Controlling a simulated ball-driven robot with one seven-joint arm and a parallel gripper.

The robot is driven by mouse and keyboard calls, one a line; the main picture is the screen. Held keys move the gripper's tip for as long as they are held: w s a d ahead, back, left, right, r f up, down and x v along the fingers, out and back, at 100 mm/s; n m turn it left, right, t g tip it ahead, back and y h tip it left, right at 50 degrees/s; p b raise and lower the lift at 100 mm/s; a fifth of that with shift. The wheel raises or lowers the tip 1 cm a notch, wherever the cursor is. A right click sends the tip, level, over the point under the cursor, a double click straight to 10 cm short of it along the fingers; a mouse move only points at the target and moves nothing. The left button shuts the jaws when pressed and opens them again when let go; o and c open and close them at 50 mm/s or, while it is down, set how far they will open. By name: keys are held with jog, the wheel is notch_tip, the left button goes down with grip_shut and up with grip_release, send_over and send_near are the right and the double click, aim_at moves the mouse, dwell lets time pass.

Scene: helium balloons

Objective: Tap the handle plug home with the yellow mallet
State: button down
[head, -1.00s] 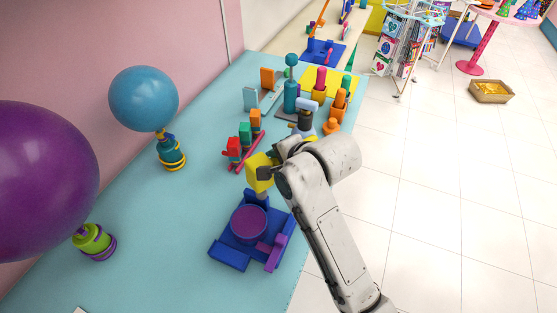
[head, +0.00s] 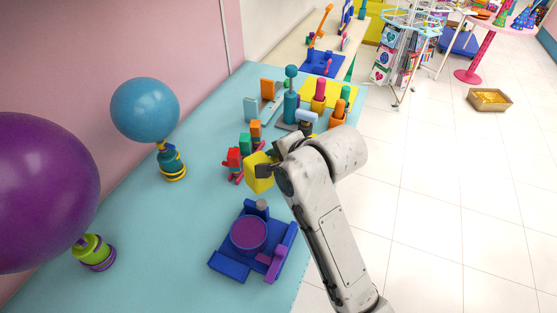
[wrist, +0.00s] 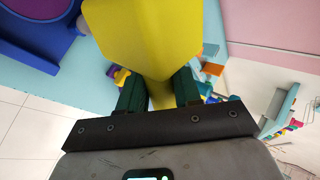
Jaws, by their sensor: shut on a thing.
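The yellow mallet (head: 258,172) is held by my gripper (head: 270,169) above the table. Its block-shaped head hangs over the table, behind the blue fixture. In the wrist view the yellow mallet (wrist: 150,35) fills the middle between my dark green fingers (wrist: 158,93), shut on it. The blue fixture (head: 228,266) carries a round purple piece (head: 248,233) and a small purple handle-like part (head: 272,261). A short grey-topped peg (head: 262,205) stands at its back edge, apart from the mallet. I cannot tell which part is the handle plug.
Orange and teal pieces (head: 291,105) crowd farther back. A blue balloon (head: 145,110) and a large purple balloon (head: 45,190) stand at left. The teal table (head: 165,235) is clear left of the fixture.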

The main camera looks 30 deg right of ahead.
notch_tip(320, 180, down, 9)
jog(key=b, duration=0.5)
notch_tip(320, 180, up, 6)
jog(key=p, duration=0.5)
jog(key=shift+f, duration=0.1)
jog(key=shift+r, duration=3.05)
